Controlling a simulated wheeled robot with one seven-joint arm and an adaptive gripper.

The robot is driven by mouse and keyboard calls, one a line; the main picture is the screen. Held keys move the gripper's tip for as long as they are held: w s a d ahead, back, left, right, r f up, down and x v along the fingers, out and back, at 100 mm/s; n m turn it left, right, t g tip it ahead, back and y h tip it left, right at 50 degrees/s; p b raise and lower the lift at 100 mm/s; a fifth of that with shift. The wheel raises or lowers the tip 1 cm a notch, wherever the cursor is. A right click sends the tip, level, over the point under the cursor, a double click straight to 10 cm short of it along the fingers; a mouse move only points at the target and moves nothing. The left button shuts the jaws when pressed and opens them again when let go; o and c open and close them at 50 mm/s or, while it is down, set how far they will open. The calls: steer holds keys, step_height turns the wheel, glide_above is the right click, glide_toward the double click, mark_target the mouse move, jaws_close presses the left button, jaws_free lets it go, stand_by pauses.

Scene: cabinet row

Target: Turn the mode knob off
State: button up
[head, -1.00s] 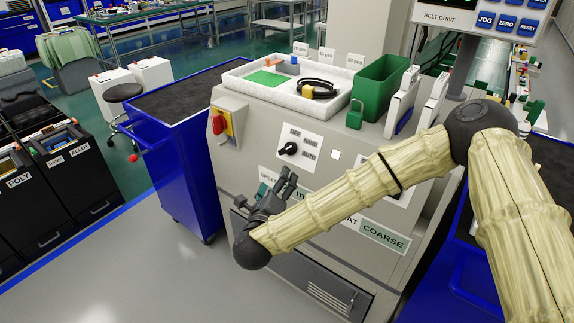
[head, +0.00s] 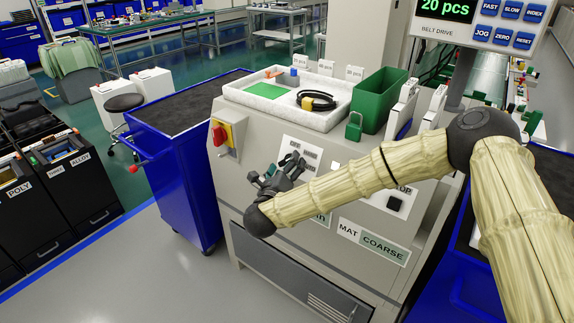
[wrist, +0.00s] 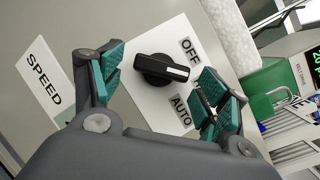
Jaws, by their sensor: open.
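The mode knob (wrist: 162,69) is a round black knob with a white pointer mark, set on a white label plate (wrist: 150,103) in the wrist view. The OFF label (wrist: 190,52) is above right of it and the AUTO label (wrist: 181,112) below right. Its pointer faces right, between these two labels; my right finger may cover another label there. My gripper (head: 277,170) is open in front of the plate, with one teal-padded finger on each side of the knob in the wrist view. I cannot tell any contact. In the head view my gripper hides the knob.
A red and yellow switch (head: 222,136) is on the cabinet's left. A white tray (head: 241,89), green bin (head: 378,98) and green padlock (head: 354,127) are on top. A SPEED label (wrist: 44,86) is left of the plate. A blue cart (head: 185,150) stands left.

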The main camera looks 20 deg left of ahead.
steer(key=shift+w, duration=0.25)
steer(key=c, duration=1)
steer(key=shift+r+n, duration=0.1)
steer(key=shift+n, duration=0.2)
steer(key=n+g+y+p, duration=0.1)
steer(key=n+p, duration=0.1)
steer(key=n, duration=0.1)
steer(key=n+g+p, duration=0.1)
steer(key=n+p, duration=0.1)
steer(key=n, duration=0.1)
steer(key=r+n+g+y+p, duration=0.1)
steer(key=n+g+p, duration=0.1)
steer(key=n, duration=0.1)
steer(key=shift+w+d+y, duration=0.1)
steer(key=shift+d+y, duration=0.1)
steer(key=shift+y, duration=0.1)
steer(key=shift+f, duration=0.1)
